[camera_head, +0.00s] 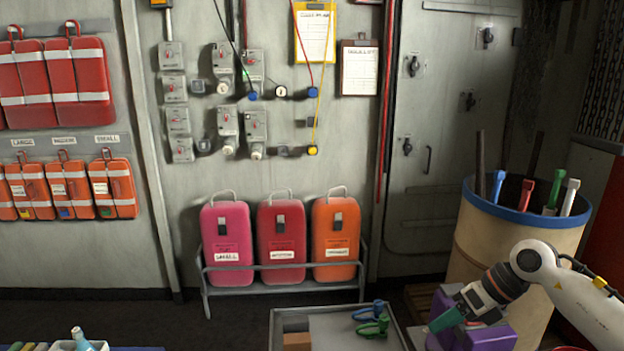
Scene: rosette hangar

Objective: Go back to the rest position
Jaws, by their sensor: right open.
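My right arm comes in from the lower right. Its right gripper (436,322) points down and to the left, with a green tip showing, beside the purple block (495,338) at the bottom edge. It is open, and I see nothing held in it. The gap between its fingers is hard to make out. My left gripper is not in view.
A grey tray (330,325) with blue and green clamps (372,322) stands left of the right gripper. A blue-rimmed barrel (520,225) of tools is close behind the right arm. Dark floor lies left of the tray.

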